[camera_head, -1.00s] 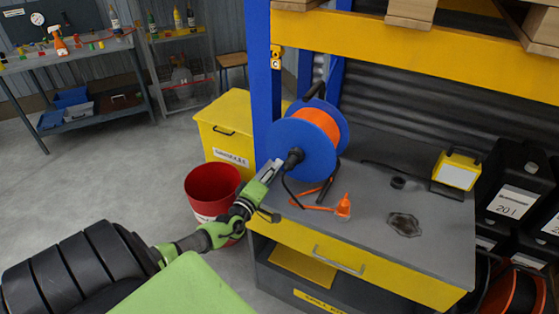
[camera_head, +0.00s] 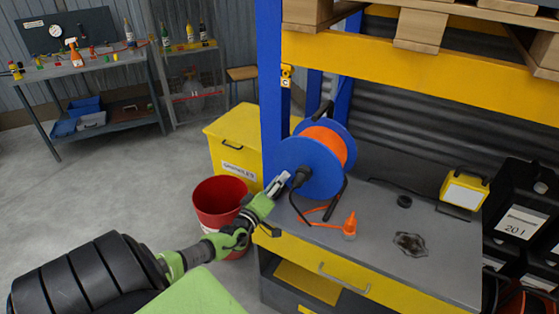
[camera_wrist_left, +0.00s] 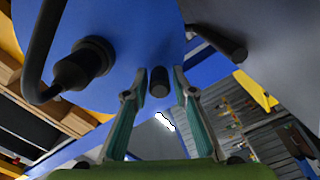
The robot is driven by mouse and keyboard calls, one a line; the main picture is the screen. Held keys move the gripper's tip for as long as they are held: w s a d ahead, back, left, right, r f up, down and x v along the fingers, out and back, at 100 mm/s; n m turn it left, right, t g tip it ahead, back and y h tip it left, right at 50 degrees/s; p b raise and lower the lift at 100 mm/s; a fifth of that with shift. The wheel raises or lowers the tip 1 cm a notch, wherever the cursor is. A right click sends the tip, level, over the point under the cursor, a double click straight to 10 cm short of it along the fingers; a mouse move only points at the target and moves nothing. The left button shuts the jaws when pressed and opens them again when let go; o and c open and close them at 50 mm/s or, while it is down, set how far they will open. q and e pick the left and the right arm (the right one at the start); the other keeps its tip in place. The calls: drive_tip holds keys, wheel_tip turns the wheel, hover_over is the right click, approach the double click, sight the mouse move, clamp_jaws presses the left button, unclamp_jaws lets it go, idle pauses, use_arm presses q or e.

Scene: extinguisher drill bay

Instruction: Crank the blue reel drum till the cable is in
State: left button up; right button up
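The blue reel drum (camera_head: 320,172) stands on the grey bench, with orange cable (camera_head: 327,142) wound between its discs. A stretch of orange cable lies on the bench below it. A black plug-like fitting (camera_head: 302,177) sits on the near disc and also shows, with a black lead, in the left wrist view (camera_wrist_left: 82,66). My left gripper (camera_head: 282,180) is at the disc's left side. In the wrist view my left gripper (camera_wrist_left: 158,92) is open, one finger on each side of a short black knob (camera_wrist_left: 159,82), with gaps visible. My right gripper is not in view.
A blue post (camera_head: 270,90) rises just behind the reel's left. A red bucket (camera_head: 218,198) and yellow bin (camera_head: 232,145) stand left of it.

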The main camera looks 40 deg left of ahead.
use_arm(q)
drive_tip(key=shift+s, duration=0.2)
drive_tip(key=v, duration=1.1)
drive_tip(key=shift+s+d, duration=0.15)
drive_tip(key=shift+s, duration=0.15)
drive_tip(key=shift+f, duration=0.1)
